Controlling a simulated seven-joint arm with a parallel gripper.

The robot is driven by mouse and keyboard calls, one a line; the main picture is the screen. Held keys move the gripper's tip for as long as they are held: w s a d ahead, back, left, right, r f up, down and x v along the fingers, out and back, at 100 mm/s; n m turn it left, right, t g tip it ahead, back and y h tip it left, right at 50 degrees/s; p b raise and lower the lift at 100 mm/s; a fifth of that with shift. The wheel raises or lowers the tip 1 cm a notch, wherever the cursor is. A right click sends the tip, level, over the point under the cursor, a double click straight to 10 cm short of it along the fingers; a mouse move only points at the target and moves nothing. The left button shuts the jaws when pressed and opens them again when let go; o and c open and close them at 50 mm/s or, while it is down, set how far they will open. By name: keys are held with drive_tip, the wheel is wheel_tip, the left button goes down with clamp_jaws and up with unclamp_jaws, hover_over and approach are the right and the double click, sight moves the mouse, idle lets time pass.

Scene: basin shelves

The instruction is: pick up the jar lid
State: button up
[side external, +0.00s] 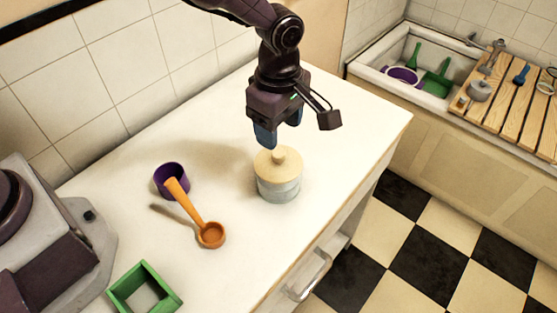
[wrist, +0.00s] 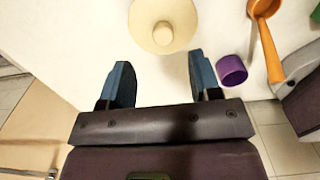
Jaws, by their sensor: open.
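The jar lid (side external: 278,160) is a cream disc with a knob on top, and it sits on a pale grey-white jar (side external: 279,188) on the white counter. In the wrist view the lid (wrist: 164,24) is at the top middle, cut by the frame edge, and hides the jar below it. My gripper (side external: 277,138) is above the lid and slightly to its left in the side view. Its blue fingers are apart with nothing between them. In the wrist view the gripper (wrist: 160,75) shows the lid beyond its fingertips, not between them.
A purple cup (side external: 171,180) and an orange ladle (side external: 195,213) are on the counter left of the jar. A green square frame (side external: 145,289) is at the front left. The counter (side external: 358,127) is clear right of the jar. A sink and wooden drainboard (side external: 511,95) are at the far right.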

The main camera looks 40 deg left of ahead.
sight(278, 152)
drive_tip(key=f, duration=0.5)
drive_tip(key=shift+s+f, duration=0.2)
drive_tip(key=shift+f, duration=0.1)
drive_tip(key=shift+c, duration=0.2)
drive_tip(key=c, duration=1)
